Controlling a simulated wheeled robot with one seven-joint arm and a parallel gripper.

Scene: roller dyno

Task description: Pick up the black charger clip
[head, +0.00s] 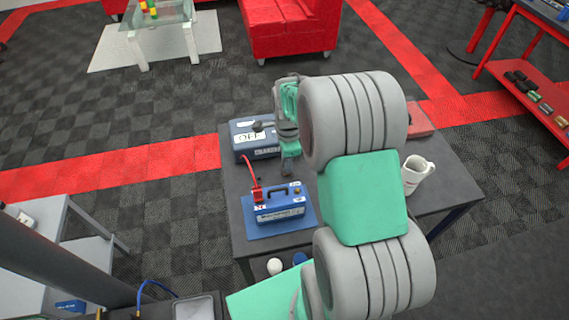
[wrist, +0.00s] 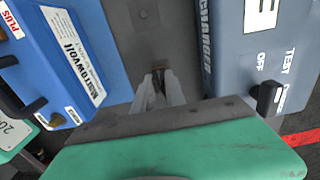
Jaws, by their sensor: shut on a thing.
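My gripper (wrist: 157,88) points down between the blue battery and the grey charger, its pale fingers shut on a small dark brownish piece (wrist: 158,72). I take this piece for the black charger clip; the fingers hide most of it. In the head view my gripper (head: 287,168) is over the dark table, and the clip cannot be made out there. The charger (head: 262,147) stands behind and left of it; in the wrist view the charger (wrist: 245,45) is on the right. The blue battery (head: 280,207) stands in front; it also shows in the wrist view (wrist: 65,45).
A red clip with a red cable (head: 256,190) is on the battery's left end. The battery stands on a blue mat (head: 265,230). My arm covers the table's middle.

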